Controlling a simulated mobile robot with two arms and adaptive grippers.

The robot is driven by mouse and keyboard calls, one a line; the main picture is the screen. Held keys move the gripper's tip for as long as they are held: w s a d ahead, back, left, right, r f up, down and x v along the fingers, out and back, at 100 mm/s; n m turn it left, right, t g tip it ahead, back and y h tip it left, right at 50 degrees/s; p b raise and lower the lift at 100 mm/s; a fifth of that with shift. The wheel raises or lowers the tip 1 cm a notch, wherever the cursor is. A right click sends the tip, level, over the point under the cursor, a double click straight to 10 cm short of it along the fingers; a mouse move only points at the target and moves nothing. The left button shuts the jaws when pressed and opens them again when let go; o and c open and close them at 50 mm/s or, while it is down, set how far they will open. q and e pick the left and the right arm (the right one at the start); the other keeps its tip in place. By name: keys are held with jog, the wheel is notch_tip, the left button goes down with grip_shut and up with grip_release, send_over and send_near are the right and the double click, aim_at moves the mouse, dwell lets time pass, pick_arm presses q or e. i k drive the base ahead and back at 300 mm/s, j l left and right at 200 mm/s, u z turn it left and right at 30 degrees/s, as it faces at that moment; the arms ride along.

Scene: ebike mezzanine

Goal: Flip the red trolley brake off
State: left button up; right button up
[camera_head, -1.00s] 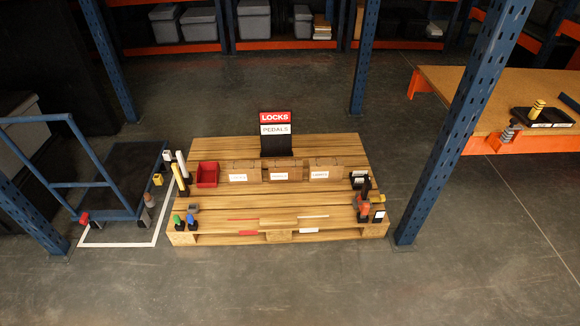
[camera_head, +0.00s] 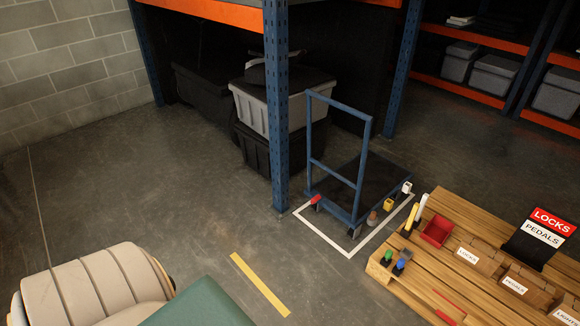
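The blue trolley (camera_head: 338,160) with a dark deck stands inside a white floor outline, left of the pallet. The red trolley brake (camera_head: 316,199) is a small red piece low at the near left corner of the trolley, by a caster. It is too small to tell how its lever is set. Neither of my grippers is in view.
A blue rack post (camera_head: 277,120) stands just left of the trolley. A wooden pallet (camera_head: 395,271) with a red bin (camera_head: 437,231), boxes and a LOCKS/PEDALS sign (camera_head: 541,236) is at right. Grey and black crates (camera_head: 262,107) are behind. Open floor with a yellow strip (camera_head: 259,283) lies in front.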

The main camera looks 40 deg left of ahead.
aim_at(314, 199)
jog(key=j, duration=0.55)
jog(key=i+j+u, duration=0.15)
jog(key=j, duration=0.95)
jog(key=i+j+u, duration=0.15)
jog(key=j, duration=0.4)
jog(key=i+j, duration=0.1)
jog(key=j, duration=0.4)
jog(key=j+u, duration=0.05)
